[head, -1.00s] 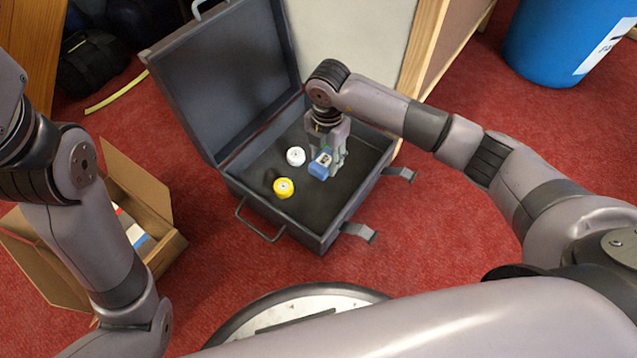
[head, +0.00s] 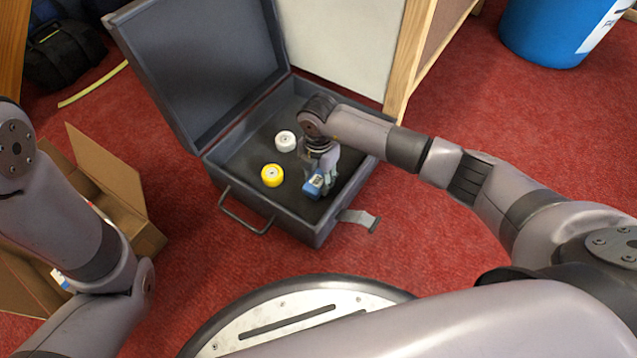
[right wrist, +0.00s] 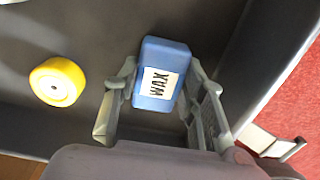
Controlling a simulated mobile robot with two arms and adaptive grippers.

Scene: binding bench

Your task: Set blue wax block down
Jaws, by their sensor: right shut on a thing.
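The blue wax block (head: 314,187) is inside the open grey case (head: 225,183), near its right front corner. In the right wrist view the block (right wrist: 165,70) shows a white label reading WAX. My right gripper (head: 325,181) points down into the case and is shut on the block, with one finger (right wrist: 120,95) on each side. Whether the block touches the case floor I cannot tell. My left arm shows at the left of the head view, but its gripper is out of view.
A yellow roll (head: 272,175) and a white roll (head: 285,141) lie in the case, left of the block. The case's raised lid (head: 205,65) stands behind. An open cardboard box (head: 110,180) is at the left. A blue bin (head: 555,30) stands at the back right.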

